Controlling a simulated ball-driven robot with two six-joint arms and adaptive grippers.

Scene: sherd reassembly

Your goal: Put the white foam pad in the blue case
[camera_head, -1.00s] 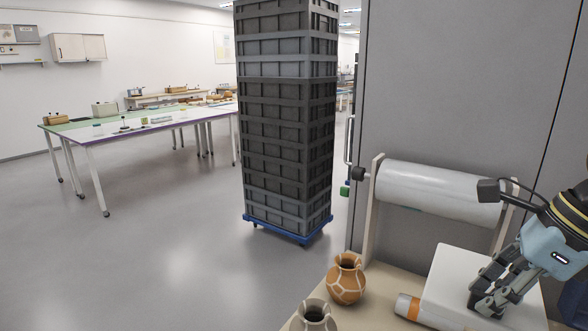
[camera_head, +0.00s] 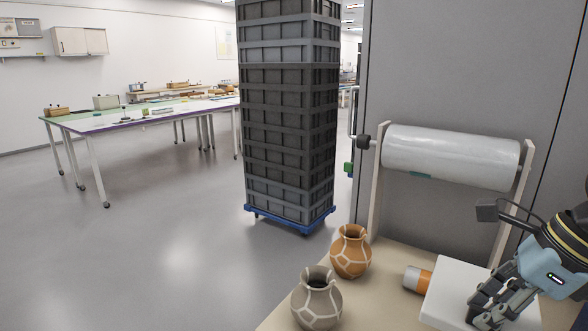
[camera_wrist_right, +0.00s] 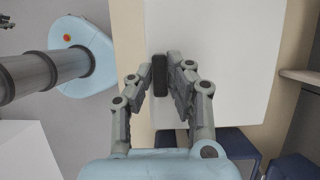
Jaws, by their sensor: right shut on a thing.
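The white foam pad (camera_head: 455,284) is a broad white slab at the lower right of the head view, over the front of the beige worktop. It fills the middle of the right wrist view (camera_wrist_right: 225,60). My right gripper (camera_head: 488,318) is on top of it, its fingers (camera_wrist_right: 160,85) shut on a dark upright piece (camera_wrist_right: 159,70) at the pad. I cannot tell how high the pad is above the worktop. Dark blue box-like things (camera_wrist_right: 237,146) show low in the right wrist view; I cannot tell whether one is the blue case. My left gripper is out of view.
An orange vase (camera_head: 350,252) and a grey vase (camera_head: 317,300) stand on the worktop (camera_head: 385,290), left of the pad. An orange-ended tube (camera_head: 417,280) lies beside it. A roll (camera_head: 450,155) hangs in a stand behind. Stacked grey crates (camera_head: 290,120) stand on the floor.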

